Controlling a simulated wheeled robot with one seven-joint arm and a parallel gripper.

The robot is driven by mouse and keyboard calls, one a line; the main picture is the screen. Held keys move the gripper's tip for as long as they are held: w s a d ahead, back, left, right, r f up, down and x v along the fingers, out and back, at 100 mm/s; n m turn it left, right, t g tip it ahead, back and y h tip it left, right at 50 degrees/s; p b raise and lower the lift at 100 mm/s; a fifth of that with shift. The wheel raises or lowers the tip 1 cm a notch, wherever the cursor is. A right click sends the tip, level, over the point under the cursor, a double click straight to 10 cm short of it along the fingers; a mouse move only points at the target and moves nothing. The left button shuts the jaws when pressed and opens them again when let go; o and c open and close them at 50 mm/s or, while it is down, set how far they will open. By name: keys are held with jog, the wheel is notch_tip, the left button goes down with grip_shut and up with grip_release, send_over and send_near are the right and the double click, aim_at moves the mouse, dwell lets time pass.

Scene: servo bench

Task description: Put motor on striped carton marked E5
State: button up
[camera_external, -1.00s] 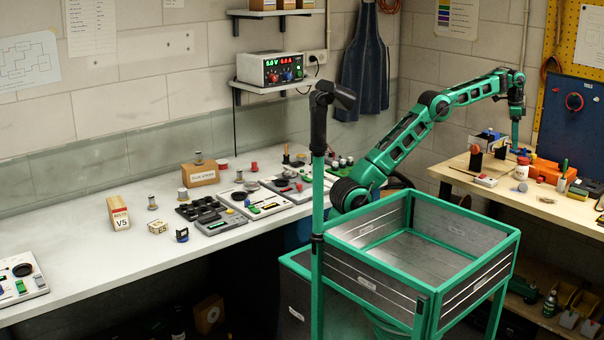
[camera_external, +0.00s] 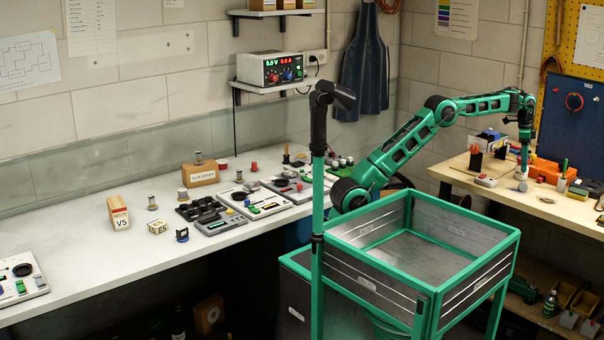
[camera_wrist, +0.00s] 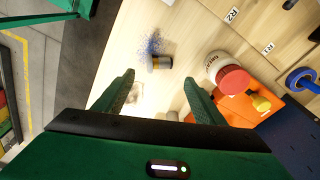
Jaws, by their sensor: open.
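The carton marked E5 (camera_external: 158,227) is a small cream box with dark markings, on the long pale bench at the left. My gripper (camera_external: 522,172) is far from it, low over the wooden bench at the right. In the wrist view my gripper (camera_wrist: 160,84) is open. Pale, blurred shapes show between the fingers. I cannot tell for sure which thing is the motor.
A white jar with a red lid (camera_wrist: 232,78) and an orange bin (camera_wrist: 245,108) stand right of the fingers. A V5 box (camera_external: 119,213) and several small parts stand near the carton. A green-framed metal bin (camera_external: 440,262) stands between the benches. Bare bench surrounds the carton's front.

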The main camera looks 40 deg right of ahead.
jog(key=f, duration=0.4)
jog(key=shift+s, duration=0.2)
jog(key=shift+s+a+f, duration=0.1)
jog(key=shift+s+f, duration=0.1)
jog(key=shift+f, duration=1.1)
jog(key=shift+s+f, duration=0.15)
jog(key=shift+f, duration=1.1)
jog(key=c, duration=1.2)
jog(key=shift+o, duration=0.2)
jog(key=shift+r, duration=0.2)
jog(key=shift+r, duration=0.6)
notch_tip(320, 180, up, 3)
jog(key=shift+w+f, duration=0.1)
jog(key=w+a+r, duration=0.5)
jog(key=w+r, duration=0.1)
jog(key=w, duration=0.4)
jog(key=shift+w+r, duration=0.2)
jog(key=shift+r, duration=0.1)
jog(key=shift+d, duration=0.1)
